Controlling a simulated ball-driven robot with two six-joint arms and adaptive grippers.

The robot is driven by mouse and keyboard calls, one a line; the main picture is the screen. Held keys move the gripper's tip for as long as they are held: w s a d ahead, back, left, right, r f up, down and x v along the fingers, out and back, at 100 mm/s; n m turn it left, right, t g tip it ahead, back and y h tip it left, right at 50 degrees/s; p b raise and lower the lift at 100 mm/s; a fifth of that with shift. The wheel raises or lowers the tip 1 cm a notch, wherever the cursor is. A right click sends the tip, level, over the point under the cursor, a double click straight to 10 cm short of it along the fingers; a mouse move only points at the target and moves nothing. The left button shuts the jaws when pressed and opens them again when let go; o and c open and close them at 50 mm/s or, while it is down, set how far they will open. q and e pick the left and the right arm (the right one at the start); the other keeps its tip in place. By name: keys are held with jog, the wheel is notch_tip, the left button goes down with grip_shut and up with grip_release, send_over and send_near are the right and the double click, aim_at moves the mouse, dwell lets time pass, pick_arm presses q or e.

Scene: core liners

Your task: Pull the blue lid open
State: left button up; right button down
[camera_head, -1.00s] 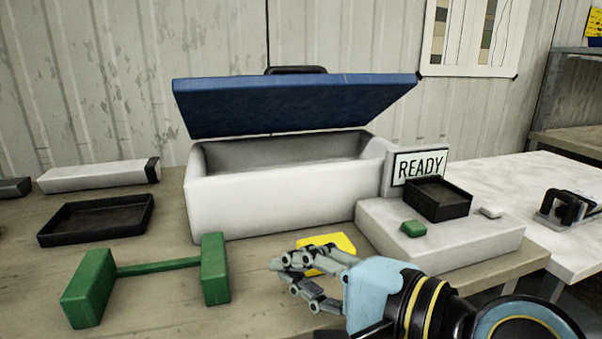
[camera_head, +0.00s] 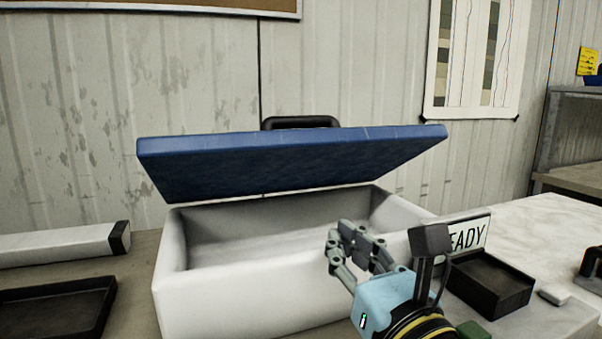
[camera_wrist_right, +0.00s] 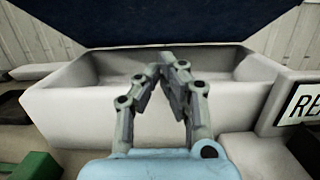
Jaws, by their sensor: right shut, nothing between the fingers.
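The blue lid (camera_head: 290,160) is raised and tilted above the white box (camera_head: 230,295), hinged toward the back, with a black handle (camera_head: 300,122) showing behind its top edge. The box's hollow inside shows below the lid and looks empty. My right gripper (camera_head: 350,238) is at the front right of the box, in front of its opening and below the lid. In the right wrist view the fingertips (camera_wrist_right: 168,66) come together with nothing between them, before the box's front rim. The lid's dark underside (camera_wrist_right: 170,22) fills the top of that view. My left gripper is not in view.
The READY sign (camera_head: 468,236) and a small black tray (camera_head: 490,282) stand right of the box, close to my right wrist. A dark tray (camera_head: 55,305) and a long white box (camera_head: 55,246) lie at the left. A green piece (camera_wrist_right: 35,167) shows low in the wrist view.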

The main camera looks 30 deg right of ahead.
jog(key=p, duration=0.4)
send_near(302, 167)
jog(key=p+x, duration=0.4)
jog(key=x, duration=0.1)
jog(key=shift+w+f+p, duration=0.15)
jog(key=shift+f+p, duration=0.05)
jog(key=shift+p, duration=0.15)
jog(key=shift+w+r, duration=0.25)
jog(key=shift+r, duration=0.05)
pick_arm(q)
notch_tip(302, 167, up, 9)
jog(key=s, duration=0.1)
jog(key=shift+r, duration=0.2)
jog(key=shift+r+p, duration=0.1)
jog(key=shift+p, duration=0.25)
pick_arm(e)
jog(key=shift+w+r, duration=0.1)
